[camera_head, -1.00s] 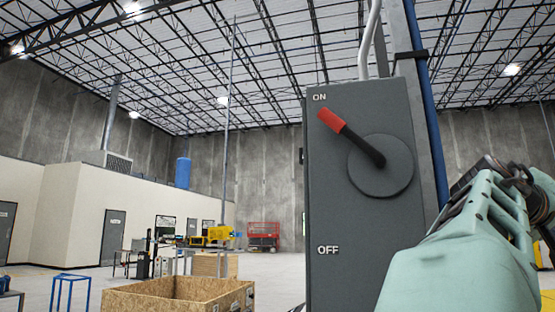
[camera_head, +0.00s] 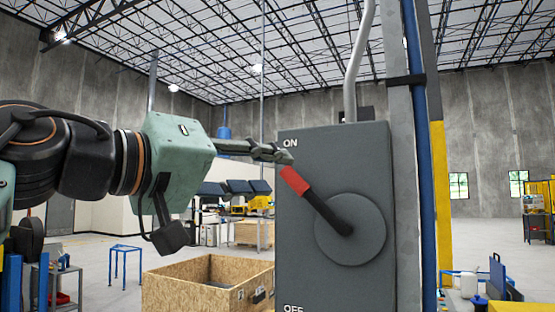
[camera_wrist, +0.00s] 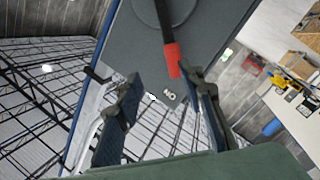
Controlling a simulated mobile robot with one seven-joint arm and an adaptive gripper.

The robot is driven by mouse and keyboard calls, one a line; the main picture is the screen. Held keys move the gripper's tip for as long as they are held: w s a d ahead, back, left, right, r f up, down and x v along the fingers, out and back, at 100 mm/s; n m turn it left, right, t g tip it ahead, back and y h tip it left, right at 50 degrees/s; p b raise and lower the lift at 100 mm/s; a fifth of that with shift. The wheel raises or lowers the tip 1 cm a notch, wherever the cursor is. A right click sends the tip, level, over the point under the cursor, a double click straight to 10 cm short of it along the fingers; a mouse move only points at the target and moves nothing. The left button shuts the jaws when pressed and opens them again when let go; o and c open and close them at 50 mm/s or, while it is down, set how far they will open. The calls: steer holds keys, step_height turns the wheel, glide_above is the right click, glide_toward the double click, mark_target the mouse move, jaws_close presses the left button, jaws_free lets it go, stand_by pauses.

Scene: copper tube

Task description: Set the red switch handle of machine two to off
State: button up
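The grey switch box (camera_head: 291,245) stands right of centre in the head view, with ON at its top and OFF at its lower edge. Its handle (camera_head: 295,182) has a red end and a black shaft on a round disc, and points up and left toward ON. My gripper (camera_head: 284,154) comes in from the left, with its fingertips at the box's upper left, just above the red end. In the wrist view my gripper (camera_wrist: 161,79) is open, and the red end (camera_wrist: 172,60) lies between the fingertips, nearer the right finger. Whether they touch is unclear.
A conduit (camera_head: 359,60) rises from the box top, and a post with a blue pipe (camera_head: 427,200) stands close on its right. A wooden crate (camera_head: 190,290) sits on the floor at lower left. A blue stool (camera_head: 125,262) stands farther left.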

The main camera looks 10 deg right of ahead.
mark_target(288, 179)
steer(key=shift+n+t+y, duration=0.3)
steer(key=shift+t+y, duration=0.1)
steer(key=p+x, duration=0.1)
steer(key=x, duration=0.2)
steer(key=w+x, duration=0.1)
steer(key=x, duration=0.2)
steer(key=a+p+x, duration=0.1)
steer(key=x, duration=0.2)
steer(key=shift+w+d+f+p, duration=0.1)
steer(key=shift+w+f+p, duration=0.15)
steer(key=shift+w+p, duration=0.1)
steer(key=shift+c, duration=0.7)
jaws_close()
